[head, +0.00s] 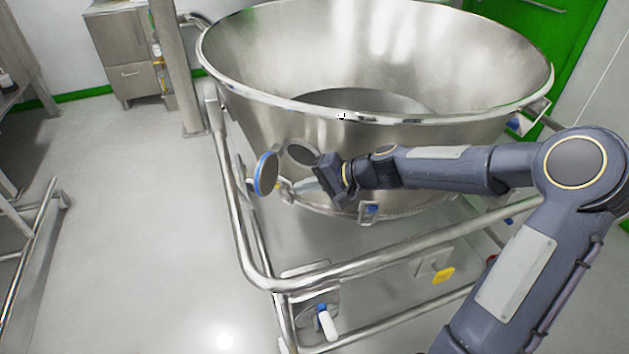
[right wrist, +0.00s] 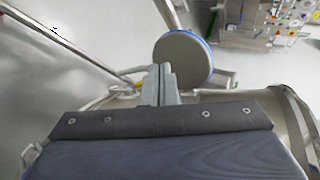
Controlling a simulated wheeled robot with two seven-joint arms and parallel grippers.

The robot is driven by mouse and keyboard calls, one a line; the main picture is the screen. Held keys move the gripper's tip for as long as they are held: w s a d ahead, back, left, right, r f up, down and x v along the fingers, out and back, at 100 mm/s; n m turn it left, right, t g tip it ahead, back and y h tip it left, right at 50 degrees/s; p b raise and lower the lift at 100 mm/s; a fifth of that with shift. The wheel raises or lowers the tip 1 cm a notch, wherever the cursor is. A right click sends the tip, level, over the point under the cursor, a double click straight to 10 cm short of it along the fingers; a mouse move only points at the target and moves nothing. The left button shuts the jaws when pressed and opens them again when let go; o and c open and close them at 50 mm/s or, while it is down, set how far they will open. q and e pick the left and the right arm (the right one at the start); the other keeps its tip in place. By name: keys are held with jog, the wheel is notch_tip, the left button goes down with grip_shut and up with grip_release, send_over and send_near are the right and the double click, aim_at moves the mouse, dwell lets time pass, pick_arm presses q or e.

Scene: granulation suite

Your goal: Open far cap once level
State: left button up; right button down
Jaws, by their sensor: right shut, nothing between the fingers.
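A big steel bowl (head: 250,70) hangs in a tubular frame, open at the top. A round cap (head: 266,174) with a blue rim stands out from the bowl's lower left side, swung away from a round dark port (head: 302,152). In the right wrist view the cap (right wrist: 183,58) lies just beyond my fingertips, to their right. My right gripper (head: 306,188) is shut and empty, low beside the bowl wall near the cap. In the right wrist view its fingers (right wrist: 160,82) are together. I cannot tell whether they touch the cap. My left gripper is not in view.
The steel tube frame (head: 235,205) runs around the bowl's left and front. A yellow tag (head: 443,275) sits low on it, and a caster with a white and blue part (head: 327,322) is below. A cabinet (head: 128,50) stands at the back left. The floor at left is open.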

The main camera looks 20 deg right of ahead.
aim_at(262, 187)
jog(key=x, duration=0.2)
jog(key=r+x, duration=0.1)
jog(key=x, duration=0.5)
jog(key=shift+w+a+r, duration=0.3)
jog(key=shift+w+a, duration=0.05)
jog(key=shift+a, duration=0.05)
jog(key=shift+w+a+f+b, duration=0.15)
jog(key=shift+a+b, duration=0.15)
jog(key=shift+a, duration=0.15)
jog(key=shift+w+a+f+b, duration=0.15)
jog(key=shift+a+b, duration=0.15)
jog(key=shift+a, duration=0.2)
jog(key=shift+w+a+r, duration=0.15)
jog(key=shift+w+a, duration=0.1)
jog(key=shift+a, duration=0.1)
